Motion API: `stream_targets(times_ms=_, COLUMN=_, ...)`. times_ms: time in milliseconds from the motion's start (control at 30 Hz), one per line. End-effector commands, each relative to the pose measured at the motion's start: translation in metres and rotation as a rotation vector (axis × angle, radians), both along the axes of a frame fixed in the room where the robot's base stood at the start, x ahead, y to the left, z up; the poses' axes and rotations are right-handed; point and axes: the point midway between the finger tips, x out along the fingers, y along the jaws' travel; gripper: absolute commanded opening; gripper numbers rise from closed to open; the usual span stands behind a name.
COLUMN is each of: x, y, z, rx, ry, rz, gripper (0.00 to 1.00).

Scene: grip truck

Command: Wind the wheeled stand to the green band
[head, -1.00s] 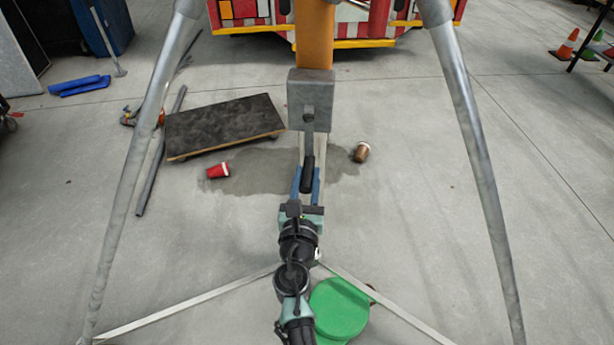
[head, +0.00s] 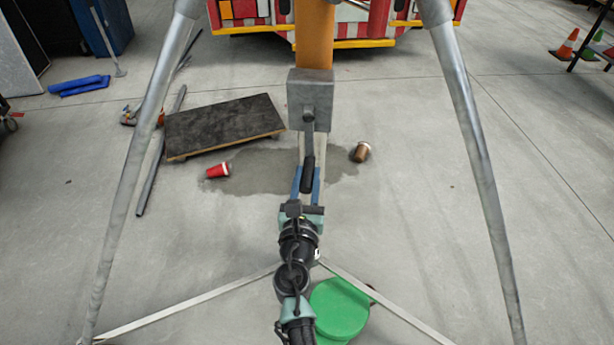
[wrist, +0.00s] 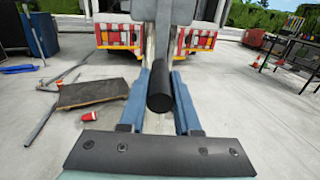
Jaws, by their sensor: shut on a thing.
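The wheeled stand shows in the head view as a grey winding box (head: 311,97) on an orange column (head: 314,38), between two long grey legs. A crank arm hangs down from the box and ends in a black handle (head: 308,175). My gripper (head: 307,180) has its blue fingers on either side of this handle and is shut on it. In the wrist view the black handle (wrist: 160,88) lies between the two blue fingers. No green band can be made out in these views.
A dark flat dolly (head: 225,125), a red cup (head: 218,170) and a brown cup (head: 361,152) lie on the floor ahead. A green round object (head: 340,310) is beside my arm.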

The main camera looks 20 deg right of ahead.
Motion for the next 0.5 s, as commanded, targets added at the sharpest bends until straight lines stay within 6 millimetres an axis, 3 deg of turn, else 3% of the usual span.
stream_targets(times_ms=167, x=0.000, y=0.000, z=0.000, rx=0.001, ry=0.000, rz=0.002, gripper=0.00)
stream_targets(times_ms=500, x=-0.023, y=-0.041, z=0.012, rx=0.000, ry=-0.001, rz=-0.002, gripper=0.00)
